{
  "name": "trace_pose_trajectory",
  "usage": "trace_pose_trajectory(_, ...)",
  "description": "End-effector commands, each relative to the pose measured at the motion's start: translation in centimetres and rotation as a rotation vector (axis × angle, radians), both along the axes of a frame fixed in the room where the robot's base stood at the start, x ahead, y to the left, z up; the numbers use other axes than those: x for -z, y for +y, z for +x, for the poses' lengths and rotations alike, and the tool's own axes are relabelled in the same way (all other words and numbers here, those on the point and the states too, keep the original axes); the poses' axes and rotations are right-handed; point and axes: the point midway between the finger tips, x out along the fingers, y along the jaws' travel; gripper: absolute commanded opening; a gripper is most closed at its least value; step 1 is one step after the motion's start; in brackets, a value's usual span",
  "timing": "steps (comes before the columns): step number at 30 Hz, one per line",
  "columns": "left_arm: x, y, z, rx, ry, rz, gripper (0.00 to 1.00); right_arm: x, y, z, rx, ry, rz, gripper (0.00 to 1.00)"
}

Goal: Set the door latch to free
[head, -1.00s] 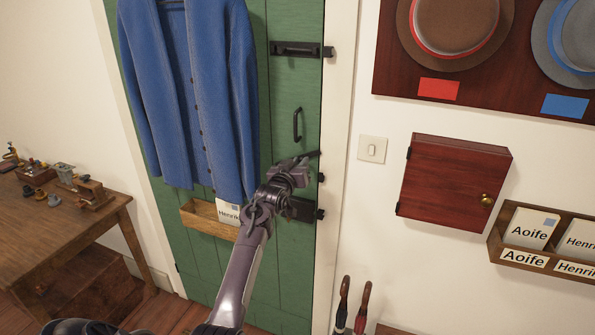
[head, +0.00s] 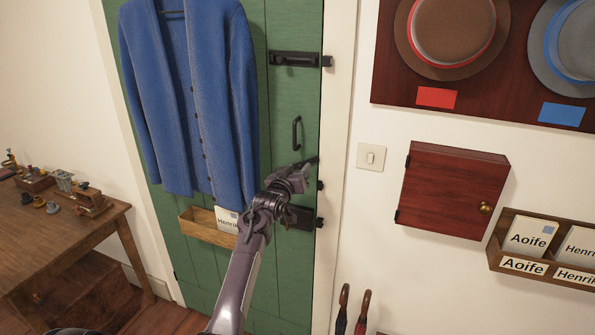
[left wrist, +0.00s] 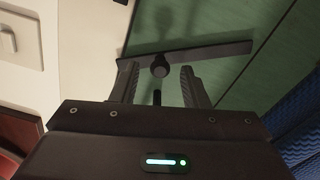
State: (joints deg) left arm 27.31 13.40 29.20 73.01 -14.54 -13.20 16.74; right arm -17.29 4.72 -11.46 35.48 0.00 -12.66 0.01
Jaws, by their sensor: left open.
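The green door (head: 290,265) carries a dark latch case (head: 301,216) low at its right edge, partly hidden behind my left gripper. A small dark piece (head: 320,185) shows above it at the door's edge. My left gripper (head: 306,164) is open in front of the door, below the black pull handle (head: 296,133). In the left wrist view a dark flat bar (left wrist: 215,52) with a round knob (left wrist: 160,67) lies ahead of the open fingers (left wrist: 158,84). The knob appears between the fingertips; I cannot tell whether they touch it. My right gripper is not in view.
A black bolt (head: 295,59) sits higher on the door. A blue cardigan (head: 195,100) hangs left, above a wooden letter box (head: 205,222). A light switch (head: 371,157) and a red cabinet (head: 452,190) are on the right wall. Umbrellas (head: 362,312) stand below.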

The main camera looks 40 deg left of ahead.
Motion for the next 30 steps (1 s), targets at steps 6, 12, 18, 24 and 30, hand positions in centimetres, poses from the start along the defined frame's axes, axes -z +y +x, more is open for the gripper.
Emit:
trace_pose_trajectory(6,0.3,-0.2,-0.6,0.001,0.002,0.000,0.41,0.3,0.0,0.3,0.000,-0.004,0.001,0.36)
trace_pose_trajectory(12,0.5,-1.0,-3.2,-0.001,0.001,0.001,0.41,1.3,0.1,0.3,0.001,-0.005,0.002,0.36)
trace_pose_trajectory(18,0.4,-1.9,-5.9,0.000,0.001,0.001,0.41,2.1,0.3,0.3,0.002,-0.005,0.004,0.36)
trace_pose_trajectory(24,0.1,-2.3,-7.3,0.000,0.000,0.000,0.41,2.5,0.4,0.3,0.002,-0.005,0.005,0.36)
trace_pose_trajectory(30,0.1,-2.4,-7.4,0.000,0.001,0.000,0.41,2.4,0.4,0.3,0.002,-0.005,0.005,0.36)
